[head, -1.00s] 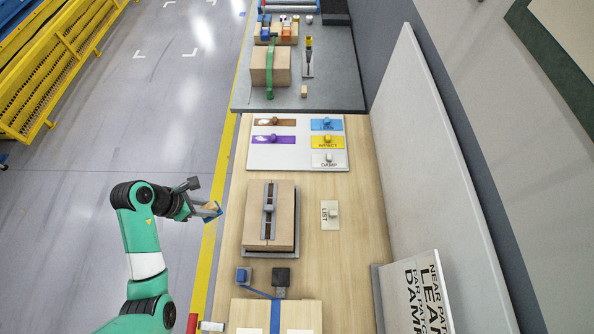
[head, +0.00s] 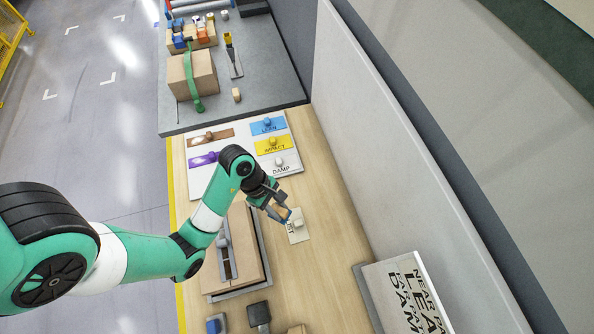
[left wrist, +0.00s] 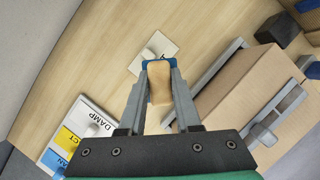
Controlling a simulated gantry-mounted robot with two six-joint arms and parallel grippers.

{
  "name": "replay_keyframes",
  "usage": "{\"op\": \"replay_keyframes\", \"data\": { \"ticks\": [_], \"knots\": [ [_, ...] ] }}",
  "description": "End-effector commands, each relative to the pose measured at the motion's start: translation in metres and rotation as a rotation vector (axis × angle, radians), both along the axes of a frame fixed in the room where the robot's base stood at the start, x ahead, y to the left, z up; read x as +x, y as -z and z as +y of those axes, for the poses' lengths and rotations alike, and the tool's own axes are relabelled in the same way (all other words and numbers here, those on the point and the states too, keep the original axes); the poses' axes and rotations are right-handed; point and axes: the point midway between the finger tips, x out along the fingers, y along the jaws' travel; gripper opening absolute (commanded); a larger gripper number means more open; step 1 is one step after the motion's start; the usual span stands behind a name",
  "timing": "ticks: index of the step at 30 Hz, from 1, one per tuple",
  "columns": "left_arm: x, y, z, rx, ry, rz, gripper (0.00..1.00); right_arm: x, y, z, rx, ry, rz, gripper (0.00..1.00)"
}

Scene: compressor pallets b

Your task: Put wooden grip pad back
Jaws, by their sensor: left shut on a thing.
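My left gripper (head: 283,213) is above the wooden table, just over the left edge of the cream LIST card. It is shut on a tan wooden grip pad (left wrist: 160,82), which sits between the two fingers in the left wrist view, with blue at its far end. My right gripper is not in view.
A white board (head: 285,185) carries coloured LEAN, IMPACT and DAMP plates. A grey bench (head: 270,90) holds another box and a small wooden block (head: 236,95). A tall pale panel (head: 400,140) bounds the right side.

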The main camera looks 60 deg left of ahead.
Motion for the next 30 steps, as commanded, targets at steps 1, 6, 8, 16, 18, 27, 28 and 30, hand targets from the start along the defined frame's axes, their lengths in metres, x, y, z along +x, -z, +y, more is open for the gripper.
{"op": "replay_keyframes", "data": {
  "ticks": [1,6,8,16,18,27,28,30],
  "knots": [
    [-0.001,0.005,-0.002,0.0,0.006,0.001,0.0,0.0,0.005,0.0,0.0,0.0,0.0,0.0],
    [0.001,0.006,0.001,0.0,0.007,0.0,0.0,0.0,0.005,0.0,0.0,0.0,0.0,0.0],
    [0.005,0.01,0.008,0.001,0.005,-0.001,0.0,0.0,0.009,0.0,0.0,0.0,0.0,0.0],
    [0.036,0.048,0.073,0.001,0.002,-0.002,0.0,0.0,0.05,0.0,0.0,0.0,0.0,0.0],
    [0.043,0.066,0.088,0.0,0.004,-0.001,0.0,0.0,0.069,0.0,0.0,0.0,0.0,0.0],
    [0.058,0.097,0.119,-0.001,0.008,0.001,0.0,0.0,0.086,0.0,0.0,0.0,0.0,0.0],
    [0.058,0.097,0.12,-0.001,0.007,0.001,0.0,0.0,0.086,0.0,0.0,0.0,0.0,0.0],
    [0.058,0.097,0.12,0.0,0.008,0.0,0.0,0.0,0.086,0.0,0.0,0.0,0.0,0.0]
  ]
}}
